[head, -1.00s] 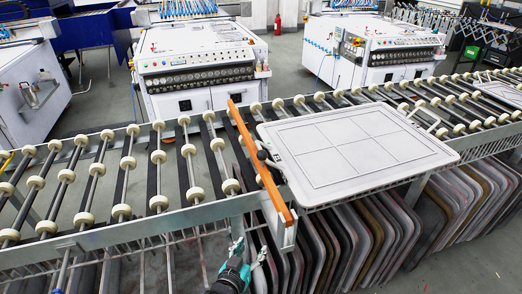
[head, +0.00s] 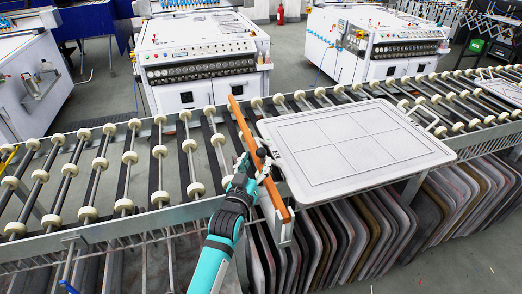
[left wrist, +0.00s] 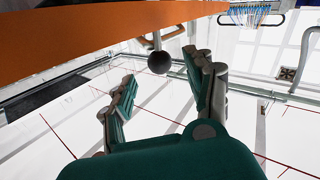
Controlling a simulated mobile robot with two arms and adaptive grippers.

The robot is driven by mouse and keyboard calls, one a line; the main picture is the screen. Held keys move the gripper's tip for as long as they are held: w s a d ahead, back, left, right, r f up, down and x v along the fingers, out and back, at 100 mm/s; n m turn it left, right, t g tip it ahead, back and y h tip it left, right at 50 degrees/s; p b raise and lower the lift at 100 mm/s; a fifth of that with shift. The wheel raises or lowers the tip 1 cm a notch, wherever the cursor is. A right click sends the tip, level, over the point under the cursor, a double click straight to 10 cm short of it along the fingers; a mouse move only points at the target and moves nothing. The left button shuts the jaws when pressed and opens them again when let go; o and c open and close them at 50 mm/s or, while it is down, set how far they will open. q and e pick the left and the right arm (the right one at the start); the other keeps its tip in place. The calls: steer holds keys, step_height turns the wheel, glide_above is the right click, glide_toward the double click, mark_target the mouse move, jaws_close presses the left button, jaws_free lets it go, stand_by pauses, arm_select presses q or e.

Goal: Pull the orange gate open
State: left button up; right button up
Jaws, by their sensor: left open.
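The orange gate (head: 247,132) is a long bar lying across the roller conveyor, left of the white panel. A dark round knob (head: 262,152) sticks out from the gate's side on a short stem. My left gripper (head: 257,166) is at the gate beside the knob, reaching up from the front. In the left wrist view its two green fingers (left wrist: 160,72) are open, and the dark knob (left wrist: 159,62) shows between their tips, with the orange gate (left wrist: 90,40) above. Gaps show on both sides of the knob. My right gripper is not in view.
The white panel (head: 350,145) lies on the rollers right of the gate. Several boards (head: 340,235) stand in a rack below. Bare rollers (head: 125,180) extend to the left. White machines (head: 200,60) stand behind the conveyor.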

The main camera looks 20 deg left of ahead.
mark_target(260, 156)
arm_select(q)
steer(key=w, duration=0.5)
steer(key=shift+w, duration=0.3)
jaws_close()
steer(key=shift+f, duration=0.1)
